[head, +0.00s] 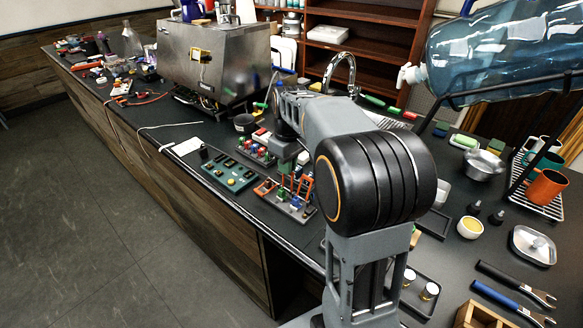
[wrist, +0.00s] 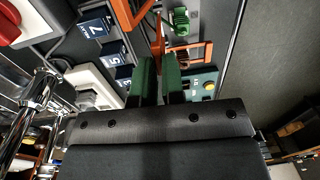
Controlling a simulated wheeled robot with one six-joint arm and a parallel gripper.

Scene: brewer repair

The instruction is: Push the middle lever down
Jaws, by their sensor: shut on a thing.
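My gripper (wrist: 160,68) has two green fingers, shut around the narrow orange middle lever (wrist: 158,34). The fingers hide its near end, so the exact contact cannot be seen. Another orange lever (wrist: 131,14) is at the upper left in the wrist view, and a third orange lever (wrist: 207,50) is to the right. In the head view, the lever panel (head: 298,212) lies on the counter under my gripper, with an upright orange lever (head: 305,186) on it. My arm hides part of this panel.
Blue blocks numbered 7 (wrist: 95,27) and 5 stand left of the levers in the wrist view. A teal button panel (head: 229,172) lies left of the lever panel. A steel brewer (head: 212,62) stands behind. A chrome tap (head: 340,68) rises beyond my arm.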

